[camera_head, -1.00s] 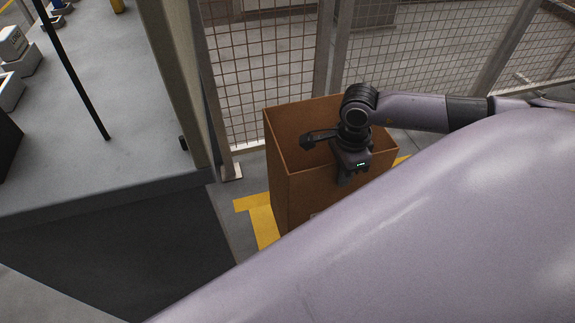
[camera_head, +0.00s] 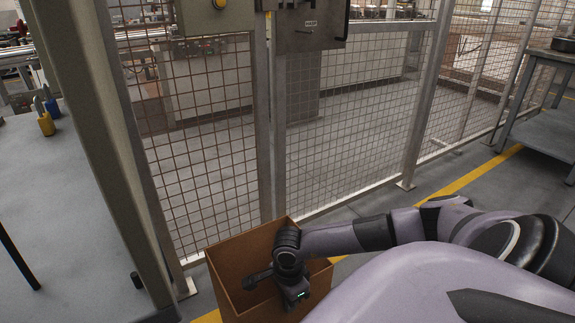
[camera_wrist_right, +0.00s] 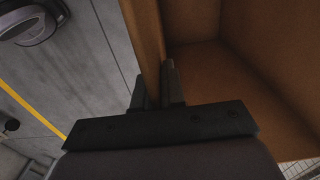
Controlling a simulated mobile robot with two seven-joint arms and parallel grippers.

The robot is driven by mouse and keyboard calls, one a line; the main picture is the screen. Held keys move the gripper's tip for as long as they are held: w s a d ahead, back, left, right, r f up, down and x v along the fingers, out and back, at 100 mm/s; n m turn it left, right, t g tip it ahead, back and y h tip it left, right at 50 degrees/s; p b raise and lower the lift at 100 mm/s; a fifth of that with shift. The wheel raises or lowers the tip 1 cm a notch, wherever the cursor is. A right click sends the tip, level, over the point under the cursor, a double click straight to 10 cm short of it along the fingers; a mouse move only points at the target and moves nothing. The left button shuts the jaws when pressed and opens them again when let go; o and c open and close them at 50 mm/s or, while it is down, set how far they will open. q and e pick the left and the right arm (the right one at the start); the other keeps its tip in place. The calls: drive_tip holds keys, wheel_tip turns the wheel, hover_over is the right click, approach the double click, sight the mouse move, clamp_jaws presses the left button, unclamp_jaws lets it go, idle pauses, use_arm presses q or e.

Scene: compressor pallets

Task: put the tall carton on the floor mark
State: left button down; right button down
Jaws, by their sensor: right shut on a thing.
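The tall carton (camera_head: 234,262) is brown and open at the top. It stands low in the middle of the head view, in front of the mesh fence. My right gripper (camera_head: 294,296) is at the carton's near right rim. In the right wrist view my right gripper (camera_wrist_right: 158,92) is shut on the carton's wall (camera_wrist_right: 145,40), one finger on each side. The inside of the carton shows to the right there. A bit of yellow floor marking (camera_head: 208,316) shows at the carton's lower left; the carton's bottom is out of the picture. My left gripper is not in view.
A mesh fence (camera_head: 350,130) with posts stands close behind the carton. A grey worktop (camera_head: 50,200) and a post are at the left. A yellow floor line (camera_head: 470,180) runs right, towards a grey bench (camera_head: 545,135). The floor right of the fence is clear.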

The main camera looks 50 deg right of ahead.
sight(288, 319)
wheel_tip(288, 319, down, 7)
drive_tip(key=shift+f+b, duration=0.1)
drive_tip(key=shift+b, duration=0.85)
drive_tip(key=shift+f, duration=0.25)
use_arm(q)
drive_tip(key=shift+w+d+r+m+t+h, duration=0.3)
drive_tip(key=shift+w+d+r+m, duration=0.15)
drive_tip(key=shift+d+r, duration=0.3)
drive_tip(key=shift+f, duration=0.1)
use_arm(e)
drive_tip(key=shift+f, duration=0.1)
drive_tip(key=c, duration=1.6)
unclamp_jaws()
drive_tip(key=shift+f, duration=0.15)
drive_tip(key=shift+c, duration=0.2)
drive_tip(key=o, duration=0.4)
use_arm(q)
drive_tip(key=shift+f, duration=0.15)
